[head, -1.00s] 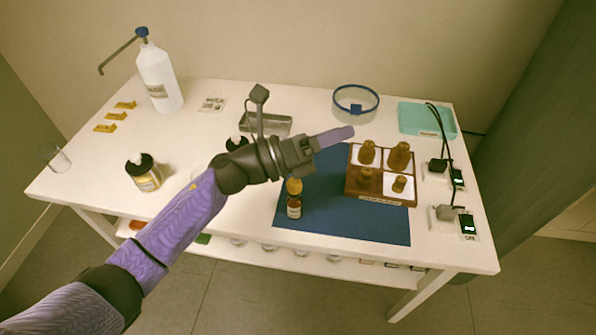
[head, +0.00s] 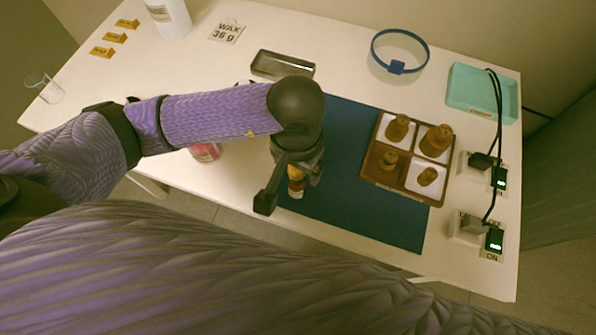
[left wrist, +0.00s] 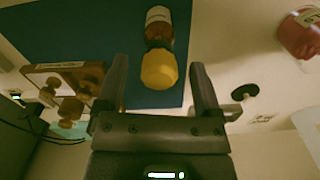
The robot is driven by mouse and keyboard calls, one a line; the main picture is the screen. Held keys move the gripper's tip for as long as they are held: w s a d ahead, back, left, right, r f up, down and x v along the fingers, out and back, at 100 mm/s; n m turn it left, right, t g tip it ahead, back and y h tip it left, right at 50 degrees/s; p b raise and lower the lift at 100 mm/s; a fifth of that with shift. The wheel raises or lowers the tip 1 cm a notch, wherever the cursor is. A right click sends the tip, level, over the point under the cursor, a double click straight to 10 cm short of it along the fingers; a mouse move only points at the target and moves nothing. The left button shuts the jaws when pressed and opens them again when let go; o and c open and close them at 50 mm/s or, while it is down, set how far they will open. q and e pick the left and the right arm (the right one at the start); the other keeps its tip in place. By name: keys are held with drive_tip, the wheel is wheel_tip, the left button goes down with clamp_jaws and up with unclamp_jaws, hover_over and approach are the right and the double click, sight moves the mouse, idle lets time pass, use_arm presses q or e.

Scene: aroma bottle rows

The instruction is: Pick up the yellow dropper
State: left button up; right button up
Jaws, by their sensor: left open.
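The yellow dropper (left wrist: 159,72) sits in the top of a small amber bottle (left wrist: 158,36) with a pale label. In the head view the yellow dropper (head: 295,172) is partly hidden by my left gripper (head: 290,188), and the bottle (head: 296,191) stands on the blue mat (head: 385,223). In the left wrist view my left gripper (left wrist: 159,75) is open, with a finger on each side of the yellow bulb and visible gaps to both. It holds nothing. My right gripper is not in view.
A brown rack (head: 440,195) with several brown bottles stands to the right on the mat. A metal tray (head: 283,65), a blue ring (head: 399,51) and a teal tray (head: 482,92) lie behind. A red-capped or red object (head: 205,152) shows under my left arm. Black cables run at right.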

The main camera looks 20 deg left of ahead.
use_arm(q)
wheel_tip(320, 180, down, 2)
drive_tip(key=shift+f, duration=0.1)
drive_tip(key=c, duration=0.8)
drive_tip(key=shift+o, duration=0.2)
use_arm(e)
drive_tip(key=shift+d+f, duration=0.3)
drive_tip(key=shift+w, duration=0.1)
use_arm(q)
wheel_tip(320, 180, up, 10)
drive_tip(key=shift+r+p, duration=0.1)
drive_tip(key=shift+p, duration=1.15)
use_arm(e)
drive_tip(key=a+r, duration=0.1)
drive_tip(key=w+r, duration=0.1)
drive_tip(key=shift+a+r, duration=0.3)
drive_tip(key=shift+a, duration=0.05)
